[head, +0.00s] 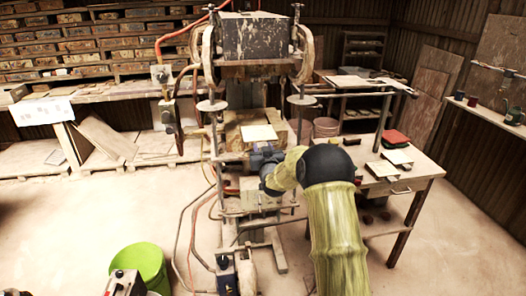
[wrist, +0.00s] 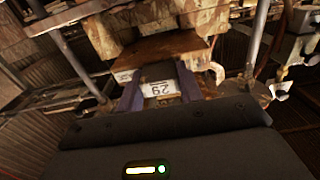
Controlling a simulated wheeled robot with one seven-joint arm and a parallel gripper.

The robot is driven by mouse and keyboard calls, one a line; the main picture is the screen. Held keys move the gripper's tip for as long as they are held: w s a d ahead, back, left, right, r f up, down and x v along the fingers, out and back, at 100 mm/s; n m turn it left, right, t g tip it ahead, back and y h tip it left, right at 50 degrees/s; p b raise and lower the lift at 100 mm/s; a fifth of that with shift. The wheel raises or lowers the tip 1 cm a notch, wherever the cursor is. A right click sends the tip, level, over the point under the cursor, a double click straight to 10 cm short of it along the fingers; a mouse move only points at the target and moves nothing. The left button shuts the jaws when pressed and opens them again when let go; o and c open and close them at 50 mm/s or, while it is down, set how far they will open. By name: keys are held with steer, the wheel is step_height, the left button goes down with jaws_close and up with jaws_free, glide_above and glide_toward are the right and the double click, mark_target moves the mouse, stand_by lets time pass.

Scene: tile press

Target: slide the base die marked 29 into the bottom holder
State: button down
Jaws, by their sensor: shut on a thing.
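The base die marked 29 (wrist: 161,88) shows in the wrist view, its white label upside down between the two fingers. My gripper (wrist: 160,92) is shut on it. In the head view my gripper (head: 262,160) is at the front of the press (head: 262,45), below its upper block. A pale flat plate (head: 258,132) lies on the press bed just behind the gripper. The bottom holder cannot be made out clearly; my arm and gripper hide part of the press. I cannot tell how far the die sits in the holder.
The press's upright rods and hanging hoses (head: 190,215) flank the gripper. A wooden table (head: 415,168) with flat pieces and a red-green stack (head: 395,138) stands right of the press. A green bucket (head: 140,264) is at the lower left. The floor at left is mostly clear.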

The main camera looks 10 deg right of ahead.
mark_target(258, 130)
steer(key=shift+r, duration=0.2)
steer(key=shift+w, duration=1)
steer(key=shift+w, duration=0.1)
steer(key=shift+w+b, duration=0.55)
steer(key=shift+w, duration=0.85)
steer(key=shift+w, duration=0.2)
steer(key=shift+w, duration=1.3)
steer(key=shift+w, duration=0.1)
steer(key=shift+w+p, duration=0.5)
steer(key=shift+w, duration=0.9)
steer(key=shift+w, duration=0.15)
